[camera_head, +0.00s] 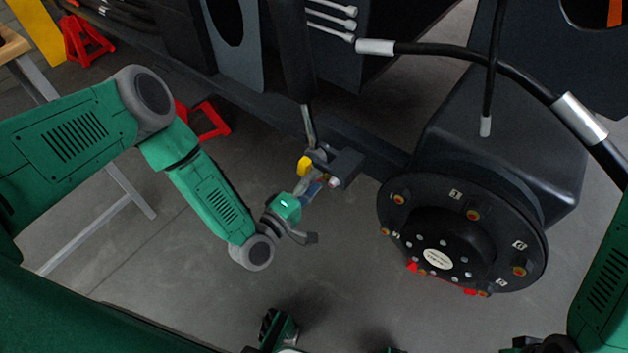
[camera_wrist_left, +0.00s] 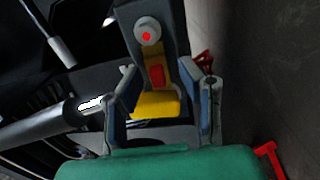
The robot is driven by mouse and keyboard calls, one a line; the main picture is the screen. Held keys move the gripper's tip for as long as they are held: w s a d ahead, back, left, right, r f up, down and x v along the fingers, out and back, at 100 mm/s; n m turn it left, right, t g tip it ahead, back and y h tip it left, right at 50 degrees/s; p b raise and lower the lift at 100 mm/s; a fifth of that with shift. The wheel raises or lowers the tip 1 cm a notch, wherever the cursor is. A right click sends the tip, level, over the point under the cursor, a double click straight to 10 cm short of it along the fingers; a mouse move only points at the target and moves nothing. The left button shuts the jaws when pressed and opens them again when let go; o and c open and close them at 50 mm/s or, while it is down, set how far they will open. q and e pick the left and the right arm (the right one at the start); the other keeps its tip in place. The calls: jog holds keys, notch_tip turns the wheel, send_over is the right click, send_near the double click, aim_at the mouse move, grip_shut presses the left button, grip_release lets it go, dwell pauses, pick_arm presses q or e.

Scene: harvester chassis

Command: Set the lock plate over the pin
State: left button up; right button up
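My left gripper (camera_head: 319,180) is at a dark bracket block (camera_head: 346,167) below the chassis beam. In the left wrist view its two fingers (camera_wrist_left: 164,72) stand apart, with blue inner pads. A yellow plate (camera_wrist_left: 155,105), probably the lock plate, shows between them with a small red block (camera_wrist_left: 156,76) on it. I see a gap right of the plate and no clear grip. The plate also shows in the head view (camera_head: 304,166). A pale round stud with a red centre (camera_wrist_left: 147,32), probably the pin, sticks out of the block beyond the fingertips.
A large wheel hub (camera_head: 440,230) with several orange-ringed studs is right of the block. A black hose (camera_head: 460,52) crosses above it. A thin grey lever (camera_head: 308,125) rises by the block. Red stands (camera_head: 205,120) are behind my left arm. The floor below is open.

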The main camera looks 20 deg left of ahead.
pick_arm(q)
jog(key=v, duration=1.2)
dwell(0.4)
